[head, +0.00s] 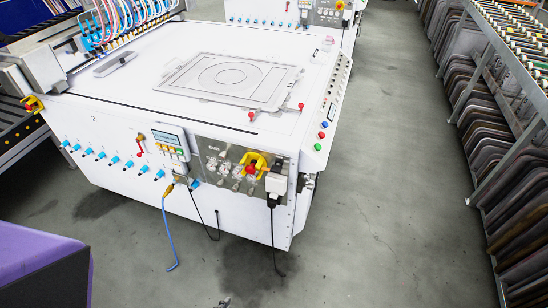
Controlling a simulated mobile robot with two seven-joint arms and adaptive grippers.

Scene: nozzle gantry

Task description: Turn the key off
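The white nozzle gantry machine (120,165) stands in the left and middle of the head view. Its front face carries a grey metal control panel (212,158) with several small knobs or switches, too small to tell apart. I cannot pick out the key or which way it is turned. A red button on a yellow mount (254,164) and a white plug-like block with a black cable (276,183) sit at the panel's right part. Neither of my grippers can be made out in the head view.
A small display box (170,141) and a row of blue valves (101,155) are on the machine's front. A blue hose (166,235) hangs to the floor. A purple block (40,265) stands at lower left. A rack (500,130) lines the right. The grey floor between is clear.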

